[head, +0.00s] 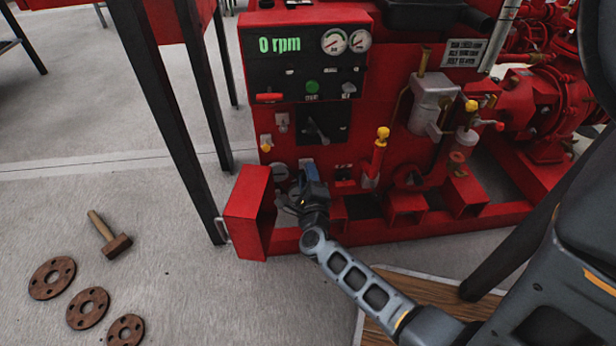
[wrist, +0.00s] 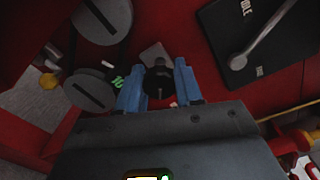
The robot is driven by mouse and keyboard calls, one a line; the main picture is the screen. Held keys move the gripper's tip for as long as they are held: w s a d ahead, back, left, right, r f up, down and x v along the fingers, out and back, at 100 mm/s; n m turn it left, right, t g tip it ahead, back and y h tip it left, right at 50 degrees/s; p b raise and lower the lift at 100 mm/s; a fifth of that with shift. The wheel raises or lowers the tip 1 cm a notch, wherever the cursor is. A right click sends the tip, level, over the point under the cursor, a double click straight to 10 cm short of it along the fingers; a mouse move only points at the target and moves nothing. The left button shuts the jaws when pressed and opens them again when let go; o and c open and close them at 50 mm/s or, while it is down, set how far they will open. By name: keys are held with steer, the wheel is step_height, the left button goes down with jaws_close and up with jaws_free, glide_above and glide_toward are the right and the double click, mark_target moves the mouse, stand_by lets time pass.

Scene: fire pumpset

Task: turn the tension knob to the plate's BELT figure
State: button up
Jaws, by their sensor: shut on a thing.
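The tension knob (wrist: 159,84) is a small round black knob on the red pumpset, seen in the wrist view between the two blue fingers of my gripper (wrist: 160,92). The fingers are shut on its sides. In the head view my gripper (head: 308,176) is low at the front of the pumpset and hides the knob. A small green readout (wrist: 117,83) shows left of the fingers, too blurred to read.
Grey slotted discs (wrist: 91,90) lie left of the knob; a black lever panel (wrist: 262,38) is at right. An open red door (head: 248,212) stands left of my gripper. A panel reads 0 rpm (head: 280,44). A hammer (head: 110,238) and rusty flanges (head: 88,308) lie on the floor.

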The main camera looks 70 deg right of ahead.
steer(key=o, duration=1)
steer(key=shift+o, duration=0.2)
steer(key=shift+n, duration=0.3)
